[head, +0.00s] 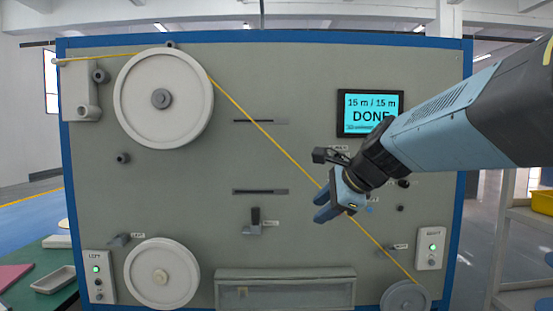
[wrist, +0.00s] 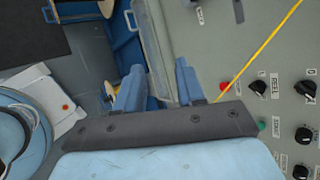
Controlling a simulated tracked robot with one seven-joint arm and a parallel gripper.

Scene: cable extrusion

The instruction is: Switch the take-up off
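My gripper (head: 332,207) hangs in front of the grey panel, below the display, with nothing between its fingers. In the wrist view its two blue fingers (wrist: 160,88) stand apart. Several black knobs show at the right of the wrist view, one of them (wrist: 257,87) beside a red button (wrist: 225,87) and another (wrist: 305,89) further right. A green button (wrist: 261,125) is partly hidden by my gripper. I cannot tell which control is the take-up's. The display (head: 370,112) reads "15 m / 15 m DONE". My arm hides part of the control area in the head view.
A yellow cable (head: 258,126) runs from the large upper wheel (head: 135,110) down behind my gripper to a small grey reel (head: 404,297). A clear-fronted trough (head: 285,275) is at bottom centre.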

